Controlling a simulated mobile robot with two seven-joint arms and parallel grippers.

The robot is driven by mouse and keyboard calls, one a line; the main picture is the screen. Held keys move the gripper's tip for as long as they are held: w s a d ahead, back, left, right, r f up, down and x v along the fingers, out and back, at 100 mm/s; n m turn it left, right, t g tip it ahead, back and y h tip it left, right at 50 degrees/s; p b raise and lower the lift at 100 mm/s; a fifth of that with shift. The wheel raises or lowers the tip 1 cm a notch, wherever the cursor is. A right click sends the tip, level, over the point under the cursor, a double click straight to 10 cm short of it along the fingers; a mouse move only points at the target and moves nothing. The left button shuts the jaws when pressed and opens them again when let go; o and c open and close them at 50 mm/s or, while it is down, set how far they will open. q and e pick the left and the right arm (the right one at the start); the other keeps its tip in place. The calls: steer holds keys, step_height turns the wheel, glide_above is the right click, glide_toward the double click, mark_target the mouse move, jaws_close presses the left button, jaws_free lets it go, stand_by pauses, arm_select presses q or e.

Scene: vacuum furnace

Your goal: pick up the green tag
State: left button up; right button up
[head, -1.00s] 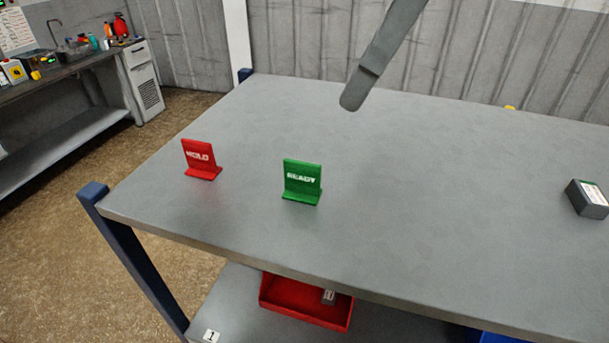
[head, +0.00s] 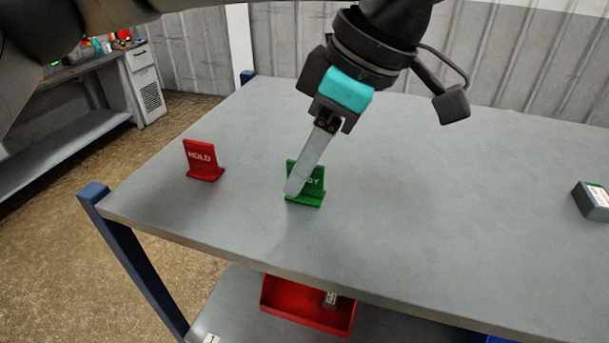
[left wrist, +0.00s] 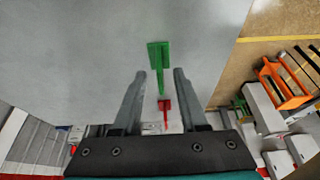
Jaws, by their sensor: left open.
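The green tag (head: 313,190), with white lettering, stands upright on the grey table, left of its middle. My left gripper (head: 294,188) points down at it and hides part of its face in the head view. In the left wrist view the green tag (left wrist: 160,61) lies just ahead of the tips of my left gripper (left wrist: 160,74). The fingers are apart, with the tag's near end in line with the gap between them. Whether they touch it, I cannot tell. My right gripper is not in view.
A red tag (head: 202,160) stands left of the green one and also shows in the left wrist view (left wrist: 165,106). A dark grey block (head: 592,201) lies at the table's right. A red bin (head: 308,305) is on the shelf below. The table's middle is clear.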

arm_select(q)
steer(key=shift+a+f, duration=0.1)
steer(key=shift+f, duration=0.2)
steer(key=shift+c, duration=0.3)
jaws_close()
